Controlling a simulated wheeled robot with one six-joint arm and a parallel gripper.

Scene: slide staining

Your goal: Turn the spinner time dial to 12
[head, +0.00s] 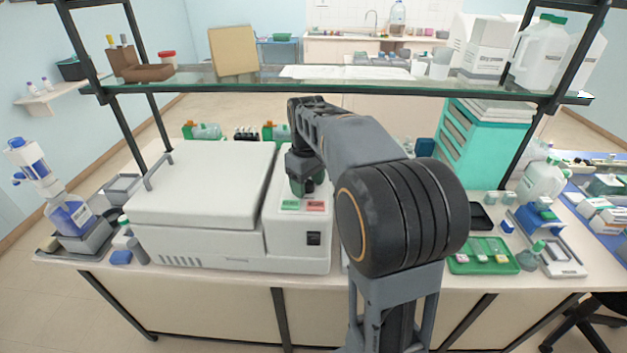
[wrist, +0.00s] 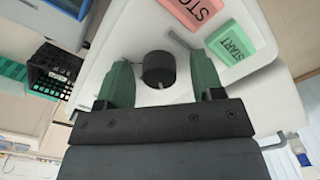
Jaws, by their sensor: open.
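The spinner is a large white machine (head: 200,190) on the bench, with its closed lid on the left and a control panel on the right. In the wrist view, the dark round time dial (wrist: 158,69) sits on the white panel, with a small light mark at its lower edge. My gripper (wrist: 158,80) is open, one green finger on each side of the dial, with gaps between. In the head view, my gripper (head: 308,178) is over the panel and hides the dial. I cannot read numbers around the dial.
A green START button (wrist: 232,42) and a red STOP button (wrist: 195,10) are close to the dial. A dark switch (head: 314,238) is on the spinner's front. A glass shelf (head: 250,85) spans above. A green tray (head: 470,268) lies right of my arm.

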